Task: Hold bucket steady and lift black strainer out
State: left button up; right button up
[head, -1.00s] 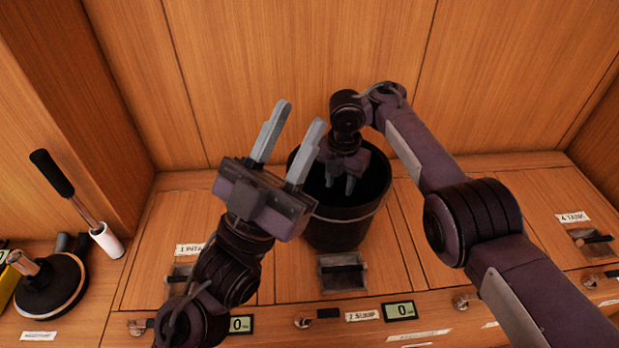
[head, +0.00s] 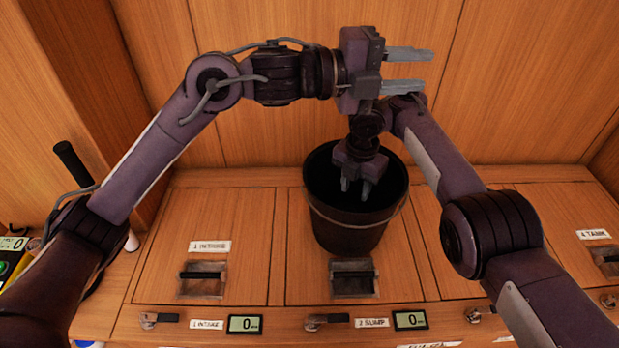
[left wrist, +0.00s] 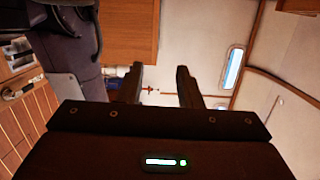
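The black bucket (head: 345,236) stands upright on the wooden hatch lids, with a thin wire handle hanging around its front. Its inside is dark, and I cannot make out the black strainer in it. My right gripper (head: 356,188) points down inside the bucket mouth. Its fingers are apart and nothing shows between them. My left gripper (head: 408,70) is raised above and behind the bucket, pointing right in the head view, well clear of the rim. It is open and empty. The left wrist view also shows the open left gripper (left wrist: 161,88), facing away from the bucket.
Labelled lids with recessed latches (head: 352,278) surround the bucket. Small displays (head: 410,320) line the front edge. A black-handled tool (head: 75,165) stands at the left, partly behind my left arm. A wooden wall (head: 520,80) rises close behind.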

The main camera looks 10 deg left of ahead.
pick_arm(q)
jog(key=w+a+f+n+t+y, duration=0.1)
jog(key=w+a+f+n+y, duration=0.3)
jog(key=w+a+y, duration=0.6)
jog(key=m+g+y, duration=0.2)
jog(key=g+y, duration=0.3)
jog(key=g, duration=0.1)
send_over(313, 204)
jog(key=f, duration=2)
jog(key=shift+w+a+f, duration=0.15)
jog(key=shift+w+a, duration=0.25)
jog(key=shift+y, duration=0.3)
jog(key=f, duration=0.8)
jog(key=shift+d, duration=0.4)
grip_shut()
